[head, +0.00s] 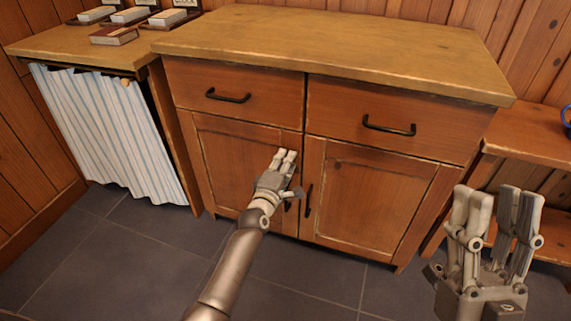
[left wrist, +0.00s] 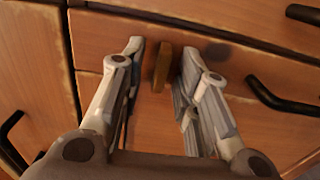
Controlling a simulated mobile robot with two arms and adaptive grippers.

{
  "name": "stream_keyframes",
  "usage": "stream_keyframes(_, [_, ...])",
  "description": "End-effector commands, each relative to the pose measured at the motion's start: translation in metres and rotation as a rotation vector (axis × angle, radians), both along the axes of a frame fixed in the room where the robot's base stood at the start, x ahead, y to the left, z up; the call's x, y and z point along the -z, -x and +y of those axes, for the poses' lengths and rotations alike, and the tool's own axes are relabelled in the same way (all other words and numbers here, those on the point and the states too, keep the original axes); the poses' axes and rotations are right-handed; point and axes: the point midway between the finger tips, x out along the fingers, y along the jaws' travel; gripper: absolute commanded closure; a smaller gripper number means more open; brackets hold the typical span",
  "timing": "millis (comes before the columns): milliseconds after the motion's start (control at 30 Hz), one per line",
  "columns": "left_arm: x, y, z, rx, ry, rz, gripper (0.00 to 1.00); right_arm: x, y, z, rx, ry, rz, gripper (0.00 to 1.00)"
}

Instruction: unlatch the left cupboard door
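The left cupboard door (head: 225,160) is shut under the left drawer. Its dark handle (head: 287,205) is mostly hidden by my left gripper. My left gripper (head: 284,155) is in front of the door's upper right part. In the left wrist view its fingers (left wrist: 162,65) are apart, with a small brown wooden latch piece (left wrist: 162,68) between them. The latch is hidden behind the gripper in the head view. My right gripper (head: 497,210) is open and empty at the lower right.
The right door (head: 365,195) with its handle (head: 308,200) and two drawers with dark handles (head: 228,96) (head: 389,126) are shut. A striped curtain (head: 115,130) hangs at the left. A wooden shelf (head: 540,135) stands at the right. The tiled floor in front is clear.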

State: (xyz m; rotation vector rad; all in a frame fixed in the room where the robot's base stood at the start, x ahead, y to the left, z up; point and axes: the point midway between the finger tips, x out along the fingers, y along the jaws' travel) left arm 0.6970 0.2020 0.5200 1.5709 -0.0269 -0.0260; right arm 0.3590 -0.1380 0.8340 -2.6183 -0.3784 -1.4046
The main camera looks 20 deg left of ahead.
Motion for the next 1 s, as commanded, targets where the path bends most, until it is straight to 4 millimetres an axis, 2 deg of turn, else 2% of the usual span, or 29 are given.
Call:
stream_keyframes(267, [0.000,0.000,0.000,0.000,0.000,0.001,0.71,-0.001,0.001,0.000,0.000,-0.002,-0.006,0.60])
stream_keyframes(500, [0.000,0.000,0.000,0.000,0.000,0.001,1.00,-0.001,0.001,0.000,-0.001,-0.002,-0.006,0.60])
stream_keyframes(833, [0.000,0.000,0.000,0.001,-0.016,0.001,1.00,0.000,-0.002,0.001,-0.001,0.003,0.012,0.60])
stream_keyframes(1000, [-0.001,0.000,0.000,0.001,-0.073,0.000,1.00,0.011,-0.020,0.003,0.008,0.037,0.122,0.60])
